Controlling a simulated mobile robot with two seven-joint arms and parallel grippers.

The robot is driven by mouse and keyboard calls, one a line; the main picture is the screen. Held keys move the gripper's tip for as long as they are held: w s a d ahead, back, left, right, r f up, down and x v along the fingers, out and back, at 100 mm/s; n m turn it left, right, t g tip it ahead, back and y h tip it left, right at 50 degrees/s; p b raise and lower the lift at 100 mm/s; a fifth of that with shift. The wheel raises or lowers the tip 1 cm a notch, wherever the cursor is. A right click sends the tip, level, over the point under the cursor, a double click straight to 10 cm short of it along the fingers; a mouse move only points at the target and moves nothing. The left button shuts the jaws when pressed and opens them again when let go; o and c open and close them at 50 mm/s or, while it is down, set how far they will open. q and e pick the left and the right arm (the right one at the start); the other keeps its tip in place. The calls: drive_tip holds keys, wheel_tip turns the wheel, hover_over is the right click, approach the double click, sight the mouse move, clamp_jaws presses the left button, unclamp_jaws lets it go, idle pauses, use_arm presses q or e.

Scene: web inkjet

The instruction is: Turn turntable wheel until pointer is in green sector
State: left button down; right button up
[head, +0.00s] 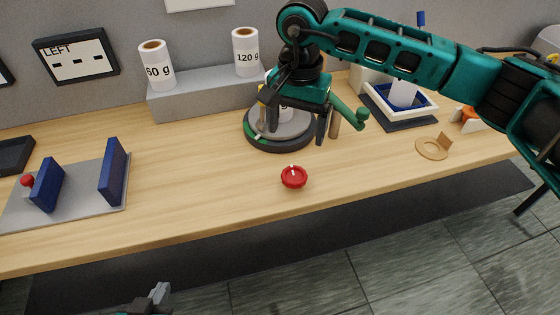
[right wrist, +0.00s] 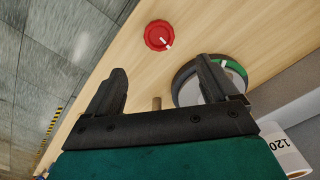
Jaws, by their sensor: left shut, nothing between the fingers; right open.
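The turntable wheel (head: 280,148) is a grey disc in a dark round rim, partly hidden by my right gripper. It also shows in the right wrist view (right wrist: 188,92). A green sector (head: 252,135) lies on its left rim, with a small pale mark beside it that looks like the pointer; whether it is inside the green I cannot tell. My right gripper (head: 297,130) is open above the wheel, its fingers pointing down. A wooden peg (right wrist: 157,103) shows between its fingers in the wrist view. My left gripper (head: 160,292) is shut and empty at the bottom edge, away from the table.
A red knob (head: 294,177) with a white mark sits in front of the wheel. Paper rolls marked 60 g (head: 157,68) and 120 g (head: 245,55) stand on a grey block behind. Blue plates (head: 113,172) stand at left. The front middle table is mostly clear.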

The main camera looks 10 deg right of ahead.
sight(295, 174)
wheel_tip(295, 174, down, 13)
drive_tip(key=shift+r+p, duration=0.1)
drive_tip(key=shift+p, duration=0.3)
drive_tip(key=shift+d, duration=0.1)
drive_tip(key=c, duration=1.1)
